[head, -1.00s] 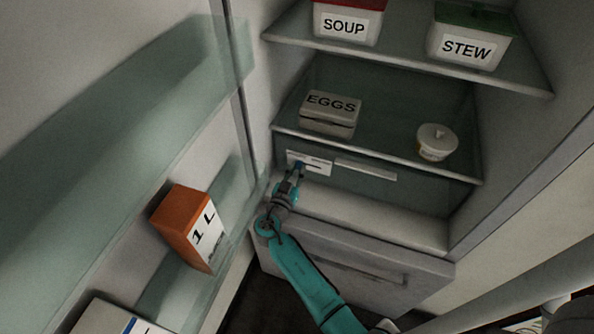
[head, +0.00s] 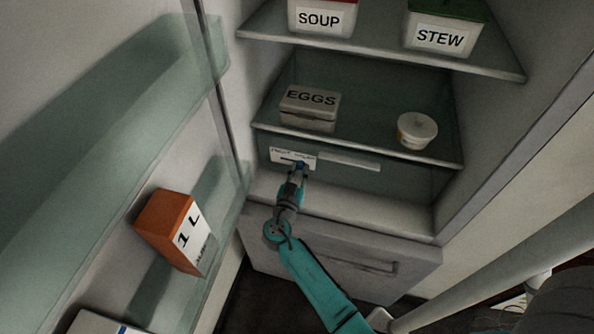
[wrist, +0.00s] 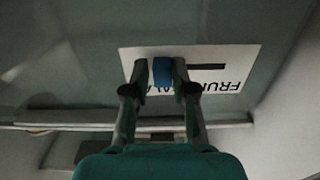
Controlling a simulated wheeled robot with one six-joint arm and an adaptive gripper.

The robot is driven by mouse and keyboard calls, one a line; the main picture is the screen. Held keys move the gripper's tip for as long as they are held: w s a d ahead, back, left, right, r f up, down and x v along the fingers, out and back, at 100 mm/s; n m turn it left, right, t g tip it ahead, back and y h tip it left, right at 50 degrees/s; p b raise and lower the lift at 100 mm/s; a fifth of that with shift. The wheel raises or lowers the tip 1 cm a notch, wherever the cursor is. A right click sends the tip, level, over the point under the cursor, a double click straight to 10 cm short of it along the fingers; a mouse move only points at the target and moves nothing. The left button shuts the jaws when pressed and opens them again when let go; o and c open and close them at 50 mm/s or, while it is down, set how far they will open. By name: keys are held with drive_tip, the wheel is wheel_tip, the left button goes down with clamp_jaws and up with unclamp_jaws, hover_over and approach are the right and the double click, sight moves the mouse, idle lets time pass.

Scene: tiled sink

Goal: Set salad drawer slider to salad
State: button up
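The salad drawer slider is a white label plate (head: 280,155) with a dark slot and a blue knob (wrist: 162,72), on the drawer front under the lower shelf. In the wrist view the plate is upside down, with "FRUIT" partly readable on the right. The other word is mostly hidden behind my fingers. The knob is at the slot's end away from "FRUIT", with the bare slot (wrist: 208,67) on the fruit side. My gripper (wrist: 161,75) has one finger on each side of the knob, closed closely about it. In the head view my gripper (head: 299,170) covers part of the plate.
A pale handle strip (head: 350,162) is right of the plate. Above stand an eggs box (head: 310,112) and a white lidded tub (head: 416,132). Soup (head: 320,20) and stew (head: 440,38) containers are higher up. An orange carton (head: 165,225) stands in the door at left.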

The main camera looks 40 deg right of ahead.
drive_tip(key=o, duration=0.3)
drive_tip(key=shift+s+d, duration=0.15)
drive_tip(key=shift+s+a, duration=0.15)
drive_tip(key=shift+a, duration=0.35)
drive_tip(key=v, duration=1.1)
drive_tip(key=shift+s, duration=0.1)
